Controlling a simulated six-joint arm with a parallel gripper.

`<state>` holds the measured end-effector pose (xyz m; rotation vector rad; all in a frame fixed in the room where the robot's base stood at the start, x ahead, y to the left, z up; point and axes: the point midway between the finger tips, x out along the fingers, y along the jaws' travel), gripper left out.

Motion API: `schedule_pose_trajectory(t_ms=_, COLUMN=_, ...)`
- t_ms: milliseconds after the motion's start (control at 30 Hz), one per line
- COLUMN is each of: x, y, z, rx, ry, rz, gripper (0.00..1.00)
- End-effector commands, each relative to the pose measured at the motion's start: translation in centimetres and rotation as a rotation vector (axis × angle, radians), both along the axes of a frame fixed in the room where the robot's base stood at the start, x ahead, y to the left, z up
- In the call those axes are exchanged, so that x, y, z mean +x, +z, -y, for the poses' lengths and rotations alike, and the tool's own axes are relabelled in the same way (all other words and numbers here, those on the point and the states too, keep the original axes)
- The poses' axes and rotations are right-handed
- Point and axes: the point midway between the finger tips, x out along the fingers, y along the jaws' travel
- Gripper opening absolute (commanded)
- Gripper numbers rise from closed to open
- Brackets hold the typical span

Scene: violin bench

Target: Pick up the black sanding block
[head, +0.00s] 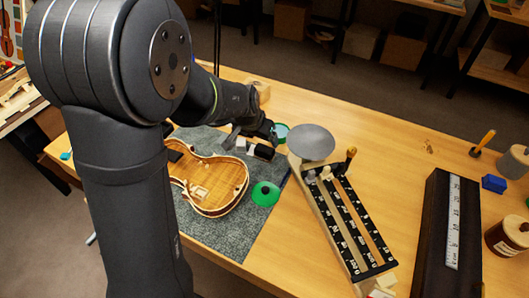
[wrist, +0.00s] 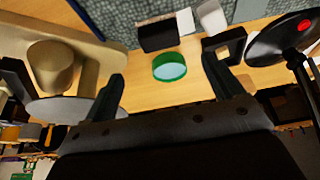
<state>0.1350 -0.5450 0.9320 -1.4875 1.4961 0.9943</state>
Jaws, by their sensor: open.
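A small black block with a white end (head: 264,152), which looks like the sanding block, lies at the mat's far right edge in the head view. In the wrist view a black block with a pale end (wrist: 158,36) lies at the top middle, beyond the fingers. My gripper (wrist: 163,78) has its fingers wide apart with nothing between them touching. In the head view my gripper (head: 262,130) hangs just behind the block, partly hidden by my own arm. The gripper looks close to the block but apart from it.
A white block (head: 241,144) sits beside the black one. A grey disc (head: 311,141), a green disc (head: 265,193) and a violin body (head: 212,185) are near. The right bench has free wood.

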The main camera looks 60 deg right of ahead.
Motion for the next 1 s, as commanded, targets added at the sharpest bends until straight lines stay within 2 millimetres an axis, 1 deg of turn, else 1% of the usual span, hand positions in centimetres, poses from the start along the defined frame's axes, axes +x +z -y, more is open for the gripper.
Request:
schedule_pose_trajectory(t_ms=33, x=0.0, y=-1.0, z=0.3, rx=0.004, ry=0.000, rz=-0.001, gripper=0.85)
schedule_pose_trajectory(t_ms=100, x=0.0, y=-2.1, z=0.8, rx=0.003, ry=-0.001, rz=-0.001, gripper=0.85)
schedule_pose_trajectory(t_ms=233, x=0.0, y=-3.7, z=1.5, rx=0.003, ry=-0.001, rz=0.000, gripper=0.85)
schedule_pose_trajectory(t_ms=533, x=0.0, y=-5.5, z=2.2, rx=0.002, ry=0.000, rz=0.000, gripper=0.85)
schedule_pose_trajectory(t_ms=800, x=0.0, y=-8.8, z=3.4, rx=0.002, ry=-0.001, rz=0.000, gripper=0.85)
schedule_pose_trajectory(t_ms=900, x=0.0, y=-9.5, z=3.7, rx=0.001, ry=-0.001, rz=0.001, gripper=0.85)
schedule_pose_trajectory(t_ms=1000, x=0.0, y=-9.7, z=3.8, rx=0.000, ry=-0.001, rz=0.001, gripper=0.85)
